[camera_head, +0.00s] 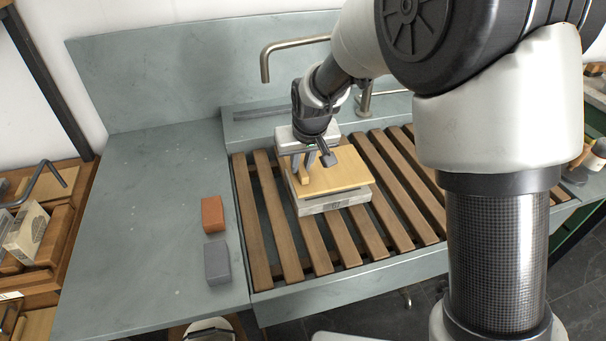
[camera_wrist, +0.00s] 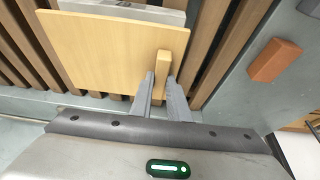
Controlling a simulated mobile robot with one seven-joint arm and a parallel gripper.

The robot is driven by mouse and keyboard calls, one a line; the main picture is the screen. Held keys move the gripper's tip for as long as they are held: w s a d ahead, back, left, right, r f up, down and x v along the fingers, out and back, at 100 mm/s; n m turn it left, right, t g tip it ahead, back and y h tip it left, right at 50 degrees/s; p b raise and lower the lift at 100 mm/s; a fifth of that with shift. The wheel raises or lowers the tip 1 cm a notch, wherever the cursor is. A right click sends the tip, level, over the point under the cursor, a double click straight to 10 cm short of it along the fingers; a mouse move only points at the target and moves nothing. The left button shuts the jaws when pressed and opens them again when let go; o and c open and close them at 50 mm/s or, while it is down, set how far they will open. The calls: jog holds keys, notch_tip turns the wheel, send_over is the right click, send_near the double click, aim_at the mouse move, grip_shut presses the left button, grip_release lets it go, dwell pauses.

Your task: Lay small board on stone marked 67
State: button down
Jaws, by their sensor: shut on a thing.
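The small board (camera_head: 338,179) is a flat, light-wood panel with a raised wooden bar along one edge; it also shows in the wrist view (camera_wrist: 100,58). My gripper (camera_head: 306,172) is shut on this bar (camera_wrist: 163,62), with one finger on each side. The board lies level over a pale grey stone (camera_head: 336,204) on the slatted rack. A dark gap shows under the board's front edge, so I cannot tell whether it touches the stone. The stone's edge shows past the board in the wrist view (camera_wrist: 150,9). No number is readable on it.
The wooden slatted rack (camera_head: 262,229) spans the sink. A pale block (camera_head: 285,139) sits behind the board. An orange block (camera_head: 212,214) and a grey block (camera_head: 217,263) lie on the left counter (camera_head: 150,215), otherwise mostly clear. A bent metal tap (camera_head: 265,66) rises behind.

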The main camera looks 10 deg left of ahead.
jog(key=shift+f, duration=1.65)
jog(key=shift+f+b, duration=0.2)
jog(key=shift+b, duration=0.2)
jog(key=c, duration=1.7)
grip_release()
jog(key=shift+r, duration=0.1)
